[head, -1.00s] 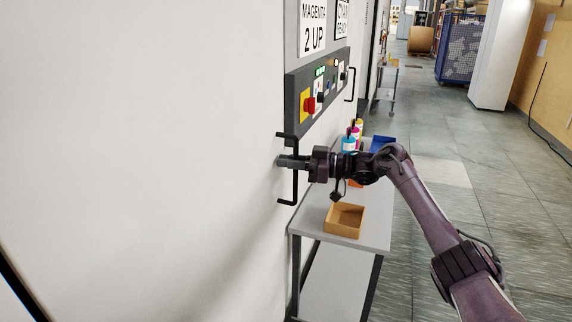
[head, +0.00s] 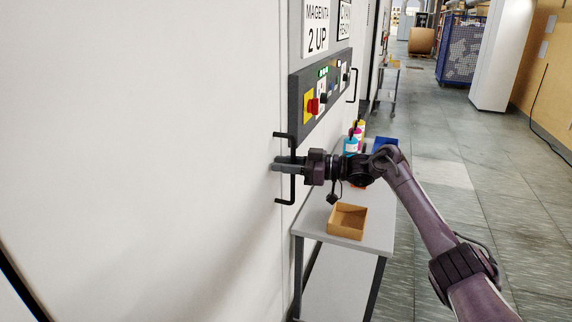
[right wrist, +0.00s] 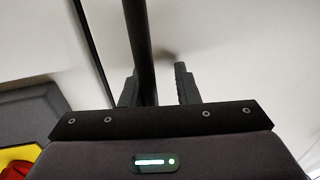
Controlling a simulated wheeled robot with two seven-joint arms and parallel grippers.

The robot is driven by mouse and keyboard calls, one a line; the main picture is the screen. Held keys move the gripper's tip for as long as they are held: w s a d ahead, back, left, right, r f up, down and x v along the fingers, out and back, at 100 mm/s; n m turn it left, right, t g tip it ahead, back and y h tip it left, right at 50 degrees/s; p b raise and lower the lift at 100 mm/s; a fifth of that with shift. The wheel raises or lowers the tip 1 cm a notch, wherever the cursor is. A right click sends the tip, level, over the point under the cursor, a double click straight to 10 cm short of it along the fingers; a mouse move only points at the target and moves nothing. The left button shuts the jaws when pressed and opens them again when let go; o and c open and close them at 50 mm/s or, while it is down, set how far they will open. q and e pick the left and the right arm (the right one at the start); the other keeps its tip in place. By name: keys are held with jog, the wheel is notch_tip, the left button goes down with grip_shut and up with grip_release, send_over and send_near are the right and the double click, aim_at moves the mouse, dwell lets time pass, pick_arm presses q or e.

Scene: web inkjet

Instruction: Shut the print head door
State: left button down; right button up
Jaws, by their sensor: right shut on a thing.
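The print head door (head: 150,130) is the large white panel filling the left of the head view. Its black bar handle (head: 292,190) stands upright near the door's right edge. A thin vertical seam shows beside that edge; whether the door is fully flush I cannot tell. My right gripper (head: 276,164) is shut on the handle, its fingers pointing left at the door. In the right wrist view, the dark handle bar (right wrist: 139,45) passes between the fingers of my right gripper (right wrist: 156,80), close to the left one. My left gripper is out of view.
A control panel (head: 297,108) with a red switch sits above the handle. Below my right arm, a grey side table (head: 375,225) carries a cardboard box (head: 347,222), ink bottles (head: 351,146) and a blue bin (head: 385,143).

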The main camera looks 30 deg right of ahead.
jog(key=shift+s+a+f, duration=0.1)
jog(key=shift+a+f, duration=0.05)
jog(key=shift+a, duration=0.05)
jog(key=b+v, duration=0.2)
jog(key=v, duration=0.6)
jog(key=shift+d, duration=0.1)
dwell(0.3)
